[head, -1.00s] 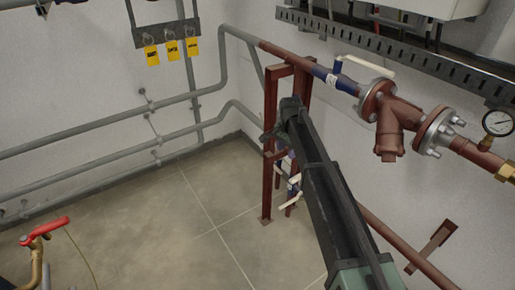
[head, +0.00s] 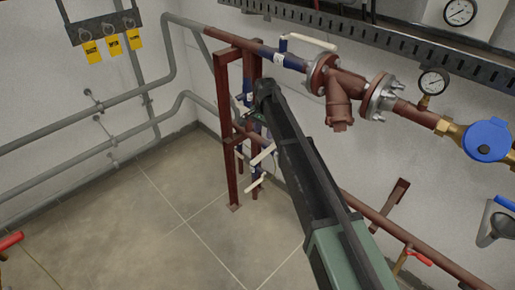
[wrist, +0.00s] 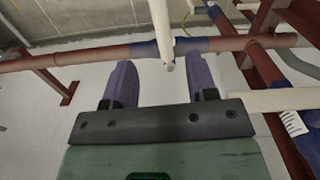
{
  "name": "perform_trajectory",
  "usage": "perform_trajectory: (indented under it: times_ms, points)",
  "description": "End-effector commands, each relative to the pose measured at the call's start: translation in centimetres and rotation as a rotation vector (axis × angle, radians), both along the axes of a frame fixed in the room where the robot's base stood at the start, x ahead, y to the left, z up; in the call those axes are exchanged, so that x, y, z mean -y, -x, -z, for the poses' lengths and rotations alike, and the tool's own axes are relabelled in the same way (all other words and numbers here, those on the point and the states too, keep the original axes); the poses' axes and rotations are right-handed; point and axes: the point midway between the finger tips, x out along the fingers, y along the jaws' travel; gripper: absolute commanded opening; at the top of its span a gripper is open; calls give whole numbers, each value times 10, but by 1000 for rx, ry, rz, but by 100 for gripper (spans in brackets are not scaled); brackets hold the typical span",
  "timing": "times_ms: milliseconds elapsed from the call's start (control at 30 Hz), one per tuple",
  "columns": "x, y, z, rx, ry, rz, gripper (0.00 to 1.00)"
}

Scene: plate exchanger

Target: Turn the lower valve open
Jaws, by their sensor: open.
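A red-brown stand holds piping with blue valve sections and white levers. In the head view, two white levers show low on it, an upper one (head: 263,155) and a lower one (head: 257,184). Which is the lower valve is hard to tell. My gripper (wrist: 160,75) is open and empty in the wrist view, its two purple fingers apart. A white lever (wrist: 161,28) on a blue pipe section (wrist: 145,49) lies ahead, its end between the finger lines in the picture. Contact is not visible. In the head view my arm's end is at the stand, its fingers not clear.
The stand's red post (head: 228,150) is close to my arm. Another white lever (wrist: 275,99) lies right of my fingers. A red-brown pipe (head: 400,232) runs along the wall. A flanged strainer (head: 340,97) and blue meter (head: 487,139) are right. Floor (head: 160,230) is clear.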

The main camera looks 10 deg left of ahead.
Motion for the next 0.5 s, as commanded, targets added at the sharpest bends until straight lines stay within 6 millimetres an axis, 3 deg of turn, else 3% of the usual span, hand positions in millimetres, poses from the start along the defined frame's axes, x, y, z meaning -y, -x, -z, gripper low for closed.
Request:
perform_trajectory:
  times_ms: [167,500]
  points:
    - [0,0,22,0,0,0,52]
    - [-1,0,100,0,0,0,52]
